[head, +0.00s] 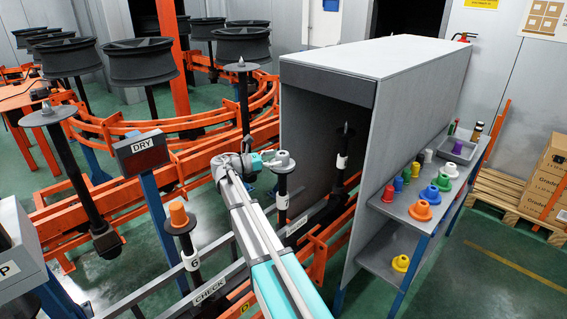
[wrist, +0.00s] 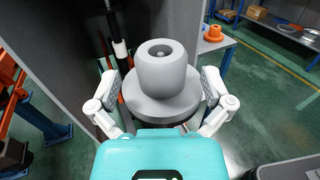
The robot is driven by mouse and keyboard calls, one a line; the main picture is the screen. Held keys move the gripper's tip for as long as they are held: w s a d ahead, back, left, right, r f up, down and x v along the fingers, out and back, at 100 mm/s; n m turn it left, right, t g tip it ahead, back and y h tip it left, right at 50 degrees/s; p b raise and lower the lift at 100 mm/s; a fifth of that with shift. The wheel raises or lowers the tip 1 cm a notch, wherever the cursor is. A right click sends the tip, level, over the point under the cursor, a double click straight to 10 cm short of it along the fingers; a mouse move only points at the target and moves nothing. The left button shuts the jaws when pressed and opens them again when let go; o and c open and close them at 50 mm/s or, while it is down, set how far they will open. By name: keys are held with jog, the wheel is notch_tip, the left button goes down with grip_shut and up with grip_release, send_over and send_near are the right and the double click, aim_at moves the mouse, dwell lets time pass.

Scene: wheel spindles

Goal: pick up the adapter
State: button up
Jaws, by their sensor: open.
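A grey adapter (head: 283,158), a round cone-like piece with a wide flange, sits on top of a black spindle post (head: 282,187) at the booth opening. In the wrist view, the grey adapter (wrist: 163,76) stands upright with its top hole facing me. My gripper (head: 265,160) is beside it at the same height. In the wrist view, my gripper (wrist: 161,94) is open, with one finger on each side of the flange. I cannot tell whether the fingers touch it. The flange's near underside is hidden behind my gripper's body.
A grey booth (head: 400,60) stands just right of my gripper. A shelf (head: 400,205) beside it holds several coloured adapters. An orange adapter (head: 178,215) sits on a nearer spindle marked 6. Orange rails (head: 120,195) and a DRY sign (head: 141,152) stand to the left.

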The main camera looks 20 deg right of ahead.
jog(key=shift+d, duration=1.3)
jog(key=c, duration=1.2)
jog(key=shift+r, duration=0.1)
notch_tip(320, 180, up, 10)
jog(key=p, duration=1)
